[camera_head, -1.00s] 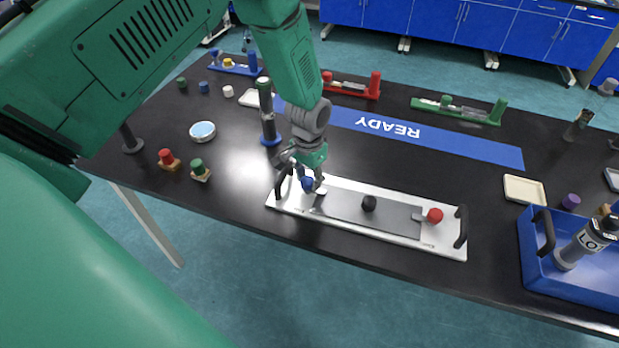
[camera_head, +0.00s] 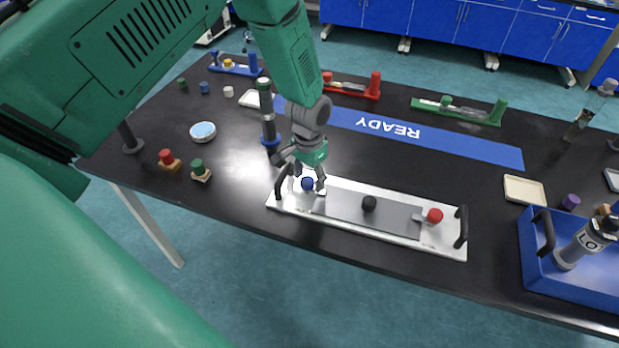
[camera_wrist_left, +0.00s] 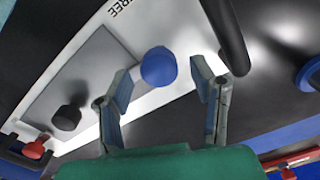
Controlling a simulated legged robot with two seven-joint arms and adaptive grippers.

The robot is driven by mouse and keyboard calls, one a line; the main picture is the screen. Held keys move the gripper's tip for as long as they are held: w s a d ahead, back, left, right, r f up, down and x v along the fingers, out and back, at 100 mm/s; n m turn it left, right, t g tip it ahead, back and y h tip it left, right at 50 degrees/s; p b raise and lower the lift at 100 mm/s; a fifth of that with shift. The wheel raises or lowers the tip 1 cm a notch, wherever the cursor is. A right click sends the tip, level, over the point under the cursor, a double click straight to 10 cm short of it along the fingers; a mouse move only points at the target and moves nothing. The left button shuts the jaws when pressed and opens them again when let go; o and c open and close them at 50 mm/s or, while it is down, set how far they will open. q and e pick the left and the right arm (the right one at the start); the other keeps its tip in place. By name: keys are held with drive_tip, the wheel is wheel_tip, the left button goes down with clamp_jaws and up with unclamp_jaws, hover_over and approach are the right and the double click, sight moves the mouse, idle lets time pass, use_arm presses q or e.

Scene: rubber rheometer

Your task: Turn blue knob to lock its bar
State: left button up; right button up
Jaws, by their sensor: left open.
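The blue knob (camera_head: 307,184) stands at the left end of a silver plate (camera_head: 290,205). In the left wrist view the blue knob (camera_wrist_left: 158,67) lies just beyond and between the spread fingertips. My left gripper (camera_head: 308,182) is open above that end of the plate, and in the wrist view its fingers (camera_wrist_left: 160,88) hold nothing. I cannot tell whether a finger touches the knob. A black knob (camera_head: 369,203) sits mid-plate and a red knob (camera_head: 435,215) at the right end. My right gripper is not in view.
Black handles stand at both plate ends; the left one (camera_wrist_left: 227,35) is close beside a finger. A blue-based post (camera_head: 268,128) stands behind the plate. A blue crate (camera_head: 540,270) is at the right. The black table is clear just behind the plate.

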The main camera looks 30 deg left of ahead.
sight(309, 180)
use_arm(q)
wheel_tip(309, 180, up, 11)
drive_tip(key=shift+r, duration=0.2)
idle(0.5)
drive_tip(key=shift+f, duration=0.1)
